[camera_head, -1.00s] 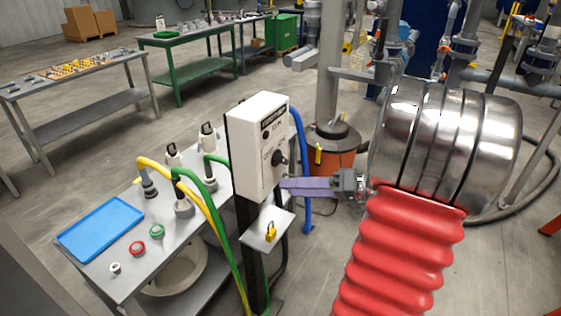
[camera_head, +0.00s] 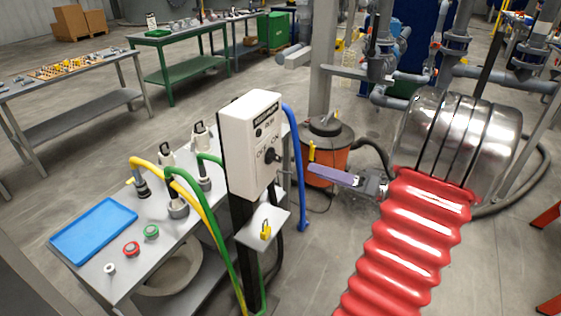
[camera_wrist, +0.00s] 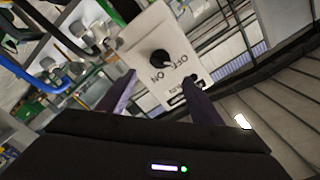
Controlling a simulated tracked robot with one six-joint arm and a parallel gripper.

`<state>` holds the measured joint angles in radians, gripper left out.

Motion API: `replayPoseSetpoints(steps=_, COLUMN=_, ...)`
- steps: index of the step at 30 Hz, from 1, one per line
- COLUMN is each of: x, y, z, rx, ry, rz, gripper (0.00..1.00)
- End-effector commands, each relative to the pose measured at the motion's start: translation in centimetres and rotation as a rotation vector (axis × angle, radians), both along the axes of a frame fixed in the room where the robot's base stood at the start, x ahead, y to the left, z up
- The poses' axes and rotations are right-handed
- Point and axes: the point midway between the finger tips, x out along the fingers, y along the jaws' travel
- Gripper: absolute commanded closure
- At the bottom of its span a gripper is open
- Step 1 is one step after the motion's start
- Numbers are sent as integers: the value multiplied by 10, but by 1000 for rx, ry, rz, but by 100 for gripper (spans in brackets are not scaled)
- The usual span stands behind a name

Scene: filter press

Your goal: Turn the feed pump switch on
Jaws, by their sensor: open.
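The feed pump switch is a black rotary knob on a white control box (camera_head: 252,130) mounted on a dark post. In the head view the knob (camera_head: 270,154) sits on the box's right-hand face. In the wrist view the knob (camera_wrist: 160,58) shows between ON and OFF lettering on the white box (camera_wrist: 150,32); its exact pointer setting is hard to tell. My gripper (camera_head: 318,174) has purple fingers and stands to the right of the box, apart from it. In the wrist view the gripper's fingers (camera_wrist: 158,98) are spread, with nothing between them, and point toward the box face.
A small shelf with a yellow padlock (camera_head: 266,230) juts out below the box. Yellow, green and blue hoses hang around the post. A grey bench (camera_head: 100,292) with a blue tray (camera_head: 93,230) stands left. An orange drum (camera_head: 326,160) stands behind my gripper.

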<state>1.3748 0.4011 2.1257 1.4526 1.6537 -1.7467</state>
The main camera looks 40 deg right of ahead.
Motion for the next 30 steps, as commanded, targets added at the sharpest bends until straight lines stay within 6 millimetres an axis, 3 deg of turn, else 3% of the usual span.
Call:
replayPoseSetpoints(steps=21, x=91, y=34, z=0, rx=0, ry=0, rz=4, gripper=41)
replayPoseSetpoints(steps=30, x=115, y=42, z=0, rx=1, ry=1, rz=2, gripper=41)
